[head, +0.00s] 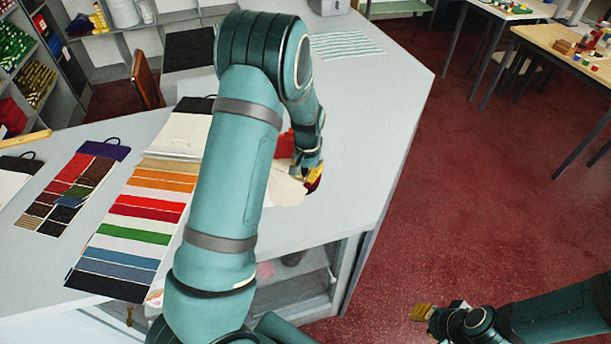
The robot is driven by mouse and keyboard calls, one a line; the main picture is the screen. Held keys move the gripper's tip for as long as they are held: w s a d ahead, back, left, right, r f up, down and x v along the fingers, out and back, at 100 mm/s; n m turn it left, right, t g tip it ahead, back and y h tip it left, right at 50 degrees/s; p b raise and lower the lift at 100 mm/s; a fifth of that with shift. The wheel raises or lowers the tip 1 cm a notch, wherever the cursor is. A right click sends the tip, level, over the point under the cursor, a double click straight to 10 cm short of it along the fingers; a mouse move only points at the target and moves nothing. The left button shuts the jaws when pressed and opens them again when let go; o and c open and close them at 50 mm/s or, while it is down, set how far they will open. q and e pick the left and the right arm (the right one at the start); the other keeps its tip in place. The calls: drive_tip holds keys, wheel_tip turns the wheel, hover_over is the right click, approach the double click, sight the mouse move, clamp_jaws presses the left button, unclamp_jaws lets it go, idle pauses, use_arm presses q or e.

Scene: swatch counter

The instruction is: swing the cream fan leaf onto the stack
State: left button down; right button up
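A cream fan leaf (284,190) lies low at the counter's near right part, partly hidden behind my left arm. A red leaf (285,146) shows just behind it, also partly covered by the arm. My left gripper (314,176), with yellow fingertips, points down at the right edge of the cream leaf. It touches or nearly touches the leaf; whether it is shut on it I cannot tell. A small dark red piece shows by the fingertips. My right gripper (422,312) is low at the right, over the red floor, away from the leaves; its opening is unclear.
The pale counter (370,125) is clear right of the leaves, up to its edge. A long striped swatch card (150,205) and a smaller patchwork card (72,185) lie left. A striped cloth (345,45) lies at the back. Wooden tables (560,45) stand far right.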

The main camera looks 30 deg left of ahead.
use_arm(q)
drive_tip(key=shift+w+a+n, duration=0.15)
drive_tip(key=shift+w+n, duration=0.65)
drive_tip(key=w+n, duration=0.1)
drive_tip(key=w+a+n, duration=0.1)
drive_tip(key=w+n, duration=0.1)
drive_tip(key=w+a+n, duration=0.1)
drive_tip(key=n, duration=0.1)
drive_tip(key=shift+w+a+f, duration=0.1)
drive_tip(key=shift+w+a, duration=0.15)
drive_tip(key=shift+w, duration=0.15)
drive_tip(key=w+a+n, duration=0.1)
drive_tip(key=a+n, duration=0.1)
drive_tip(key=n, duration=0.1)
drive_tip(key=w+a+n, duration=0.1)
drive_tip(key=n, duration=0.1)
drive_tip(key=shift+w+a, duration=0.25)
drive_tip(key=shift+w, duration=0.05)
drive_tip(key=shift+w+a+n+b, duration=0.15)
drive_tip(key=shift+w+a+n, duration=0.1)
drive_tip(key=shift+a+n, duration=0.75)
drive_tip(key=shift+w+a+n+b, duration=0.15)
drive_tip(key=shift+w+a+n, duration=0.05)
drive_tip(key=shift+a+n, duration=0.8)
drive_tip(key=c, duration=1.1)
unclamp_jaws()
drive_tip(key=shift+c, duration=0.2)
drive_tip(key=shift+w, duration=0.1)
